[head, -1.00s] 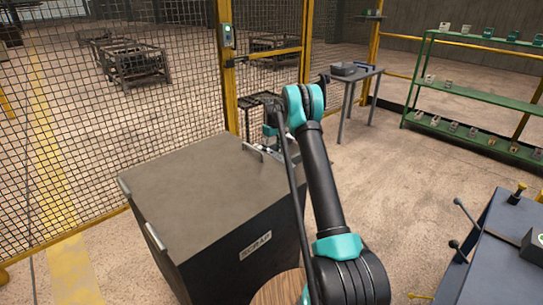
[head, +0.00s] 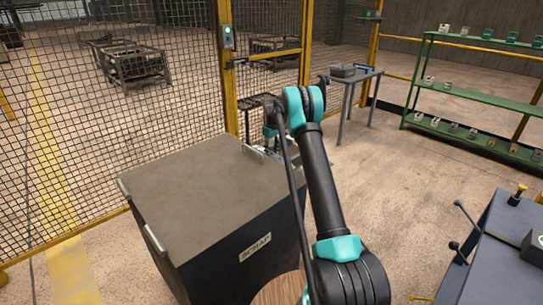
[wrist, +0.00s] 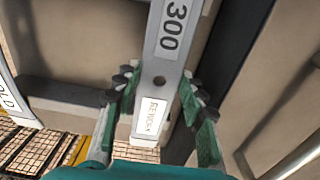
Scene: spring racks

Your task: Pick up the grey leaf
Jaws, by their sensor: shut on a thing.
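The grey leaf (wrist: 163,62) is a flat light-grey strip with a "300" label, a small hole and a "REWORK" label near its lower end. It runs down from the top of the wrist view. My gripper (wrist: 158,92) is shut on it, with one dark-tipped green finger at each side of the strip. The leaf's upper end is outside the wrist view.
The scrap bin (head: 210,195) stands close left of my arm, before the mesh fence (head: 110,100). A green rack (head: 475,95) with small items and a blue bench (head: 500,250) are at right. A small table (head: 352,80) stands behind. Open floor lies between.

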